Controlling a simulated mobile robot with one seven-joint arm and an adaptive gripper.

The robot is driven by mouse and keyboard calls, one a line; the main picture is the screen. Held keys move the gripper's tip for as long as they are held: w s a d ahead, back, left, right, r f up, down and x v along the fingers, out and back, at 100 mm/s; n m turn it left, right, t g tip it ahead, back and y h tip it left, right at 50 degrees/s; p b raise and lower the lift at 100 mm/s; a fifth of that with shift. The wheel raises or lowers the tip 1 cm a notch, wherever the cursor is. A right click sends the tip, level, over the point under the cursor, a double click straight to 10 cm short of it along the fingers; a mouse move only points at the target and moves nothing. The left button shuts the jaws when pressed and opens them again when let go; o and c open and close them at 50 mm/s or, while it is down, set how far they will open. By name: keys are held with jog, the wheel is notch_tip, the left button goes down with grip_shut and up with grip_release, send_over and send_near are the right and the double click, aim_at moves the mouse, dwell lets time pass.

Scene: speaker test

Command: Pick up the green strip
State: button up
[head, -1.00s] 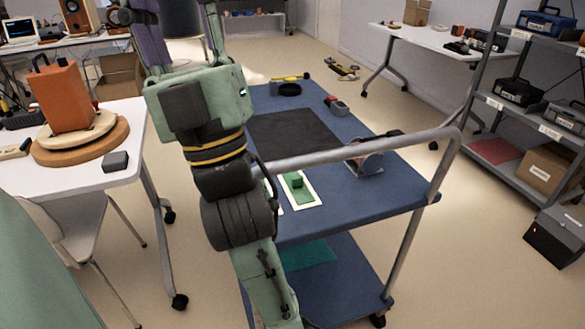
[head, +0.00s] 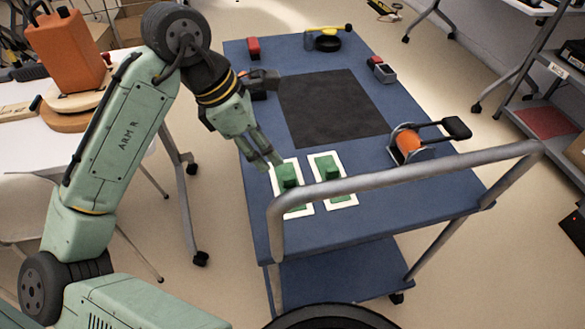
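Two flat green pieces with white borders lie side by side near the handle end of the blue cart top. The left green piece (head: 294,207) carries an upright green block (head: 286,175). The right green piece (head: 341,199) carries a similar green block (head: 328,171). I cannot tell which of these is the green strip. My gripper (head: 269,165) points down at the upper left of the left green block, very close to it. Its two fingers look slightly apart, with nothing seen between them. Whether a finger touches the block cannot be made out.
The cart's grey handle (head: 400,173) crosses in front of the green pieces. A dark mat (head: 333,108) lies behind them. An orange-and-grey device with a black handle (head: 407,142) sits to the right. A red item (head: 253,47) and a black round item (head: 327,43) are farther back.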

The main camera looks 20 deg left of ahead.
aim_at(288, 178)
jog(key=x, duration=0.4)
jog(key=shift+s, duration=0.15)
jog(key=shift+w+x, duration=0.15)
jog(key=shift+x, duration=1.45)
jog(key=shift+w+x, duration=0.15)
jog(key=shift+x, duration=1.45)
jog(key=shift+r, duration=0.15)
jog(key=shift+c, duration=0.2)
grip_shut()
